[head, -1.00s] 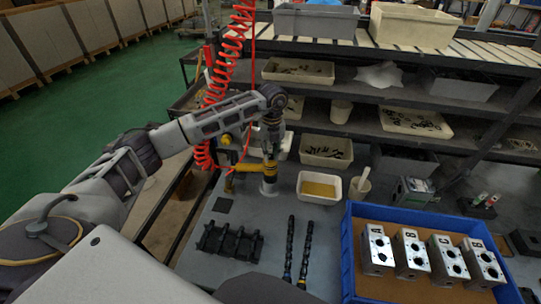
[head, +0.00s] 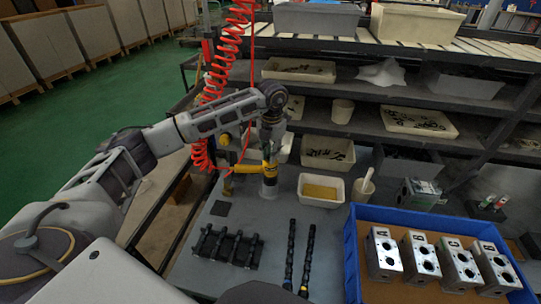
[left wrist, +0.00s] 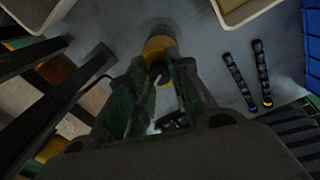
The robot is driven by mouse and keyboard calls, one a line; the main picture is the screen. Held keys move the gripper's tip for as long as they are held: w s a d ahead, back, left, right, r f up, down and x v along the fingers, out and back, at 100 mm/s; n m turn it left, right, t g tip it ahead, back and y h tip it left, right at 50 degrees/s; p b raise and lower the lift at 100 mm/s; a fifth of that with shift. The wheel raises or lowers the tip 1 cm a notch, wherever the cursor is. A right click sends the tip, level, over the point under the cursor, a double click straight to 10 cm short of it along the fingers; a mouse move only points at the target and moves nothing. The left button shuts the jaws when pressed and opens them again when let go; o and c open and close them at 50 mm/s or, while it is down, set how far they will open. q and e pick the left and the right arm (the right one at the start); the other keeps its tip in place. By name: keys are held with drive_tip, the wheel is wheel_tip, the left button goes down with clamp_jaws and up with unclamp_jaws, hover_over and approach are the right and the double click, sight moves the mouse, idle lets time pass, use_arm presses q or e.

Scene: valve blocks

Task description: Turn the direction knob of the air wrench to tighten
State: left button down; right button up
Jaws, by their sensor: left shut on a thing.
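The air wrench (head: 245,168) is yellow and black and stands at the back left of the bench, below a coiled red hose. It also shows in the left wrist view as a yellow part (left wrist: 158,46) between my fingers. My left gripper (head: 270,152) reaches down onto the top of the wrench from above. In the left wrist view my left gripper (left wrist: 160,78) has its fingers close together on part of the wrench. The direction knob itself is hidden by the fingers, so its setting cannot be told. My right gripper is not in view.
A blue tray (head: 352,262) with several lettered valve blocks stands at the front right. A black rack (head: 227,247) and two dark rods (head: 289,255) lie in front of the wrench. A white bin (head: 320,200) with yellow contents is right of it. Shelves (head: 350,125) rise behind.

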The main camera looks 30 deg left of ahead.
use_arm(q)
drive_tip(key=shift+m, duration=0.5)
drive_tip(key=c, duration=1.3)
unclamp_jaws()
drive_tip(key=shift+o, duration=0.2)
wheel_tip(320, 180, up, 12)
drive_tip(key=shift+d, duration=0.15)
